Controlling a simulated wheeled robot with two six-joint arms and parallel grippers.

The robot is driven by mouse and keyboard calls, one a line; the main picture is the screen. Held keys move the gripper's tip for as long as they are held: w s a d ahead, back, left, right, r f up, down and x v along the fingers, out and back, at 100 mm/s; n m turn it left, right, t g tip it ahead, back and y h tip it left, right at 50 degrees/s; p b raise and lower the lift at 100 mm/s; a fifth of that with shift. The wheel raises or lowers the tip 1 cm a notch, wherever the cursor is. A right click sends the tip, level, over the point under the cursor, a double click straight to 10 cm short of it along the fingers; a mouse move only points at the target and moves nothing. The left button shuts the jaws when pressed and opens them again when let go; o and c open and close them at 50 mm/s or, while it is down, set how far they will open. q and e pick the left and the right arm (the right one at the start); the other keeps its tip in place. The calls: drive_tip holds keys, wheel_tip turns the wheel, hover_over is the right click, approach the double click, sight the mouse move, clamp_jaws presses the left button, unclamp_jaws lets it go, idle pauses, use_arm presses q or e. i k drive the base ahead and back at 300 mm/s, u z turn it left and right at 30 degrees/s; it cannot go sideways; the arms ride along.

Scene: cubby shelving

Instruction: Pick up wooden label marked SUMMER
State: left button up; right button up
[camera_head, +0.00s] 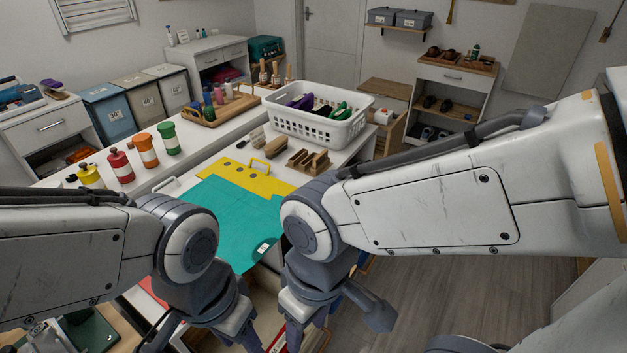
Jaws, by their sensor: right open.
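I cannot make out a wooden label marked SUMMER; no lettering is readable at this size. Wooden pieces (308,160) stand on the white worktop, and a small brown piece (257,138) lies left of them. My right gripper (303,326) hangs low at the bottom middle, open, in front of the worktop. Its fingertips are partly cut off by the lower edge, and I see nothing held in it. My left gripper (240,326) is beside it, pointing down, with its tips cut off, so its opening does not show.
A teal folder (235,222) and a yellow folder (245,178) lie on the worktop. A white basket (318,130) stands behind them. Red (121,166), orange and green canisters stand at the left. Floor (460,285) is clear at the right.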

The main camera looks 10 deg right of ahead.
sight(323, 157)
drive_tip(key=z, duration=1.75)
drive_tip(key=i, duration=1.85)
drive_tip(key=u, duration=3.2)
drive_tip(key=i, duration=0.5)
drive_tip(key=z, duration=0.1)
